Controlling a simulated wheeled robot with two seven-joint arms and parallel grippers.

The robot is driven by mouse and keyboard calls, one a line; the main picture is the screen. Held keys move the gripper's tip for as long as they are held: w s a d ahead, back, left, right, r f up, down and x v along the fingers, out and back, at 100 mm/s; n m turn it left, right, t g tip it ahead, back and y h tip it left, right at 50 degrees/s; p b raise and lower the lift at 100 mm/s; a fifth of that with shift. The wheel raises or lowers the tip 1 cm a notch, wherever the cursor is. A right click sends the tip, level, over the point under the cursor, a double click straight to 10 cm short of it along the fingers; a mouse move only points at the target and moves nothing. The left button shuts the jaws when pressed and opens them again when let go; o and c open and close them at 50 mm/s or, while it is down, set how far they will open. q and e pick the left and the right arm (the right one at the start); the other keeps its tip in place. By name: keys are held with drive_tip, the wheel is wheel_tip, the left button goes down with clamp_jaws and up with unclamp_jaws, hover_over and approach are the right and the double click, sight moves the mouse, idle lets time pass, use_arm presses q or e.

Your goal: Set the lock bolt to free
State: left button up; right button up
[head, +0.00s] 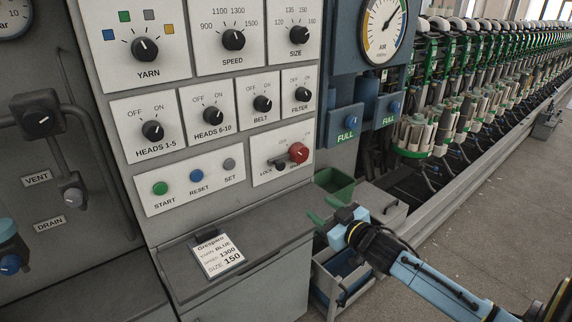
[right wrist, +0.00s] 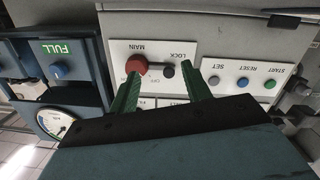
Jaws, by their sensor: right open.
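The lock bolt (head: 280,164) is a small dark knob beside the LOCK label on the lower right white plate of the panel. A round red MAIN switch knob (head: 298,152) sits just right of it. In the right wrist view, which is upside down, the lock bolt (right wrist: 168,71) and red knob (right wrist: 136,65) sit side by side, with a dark bar between them. My right gripper (head: 323,211) is open and empty, in front of and below that plate. In the right wrist view its green fingers (right wrist: 164,78) spread apart, the left one overlapping the red knob. My left gripper is out of view.
START, RESET and SET buttons (head: 195,175) are left of the plate, with rotary dials above. A ledge with a recipe card (head: 218,256) juts out below. The floor at right is clear.

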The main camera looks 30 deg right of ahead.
sight(282, 167)
wheel_tip(282, 167, up, 6)
drive_tip(key=a+t+y, duration=0.1)
drive_tip(key=a, duration=0.1)
drive_tip(key=shift+n, duration=0.4)
drive_tip(key=w, duration=1.3)
drive_tip(key=shift+w+a, duration=0.3)
drive_tip(key=shift+w, duration=0.05)
clamp_jaws()
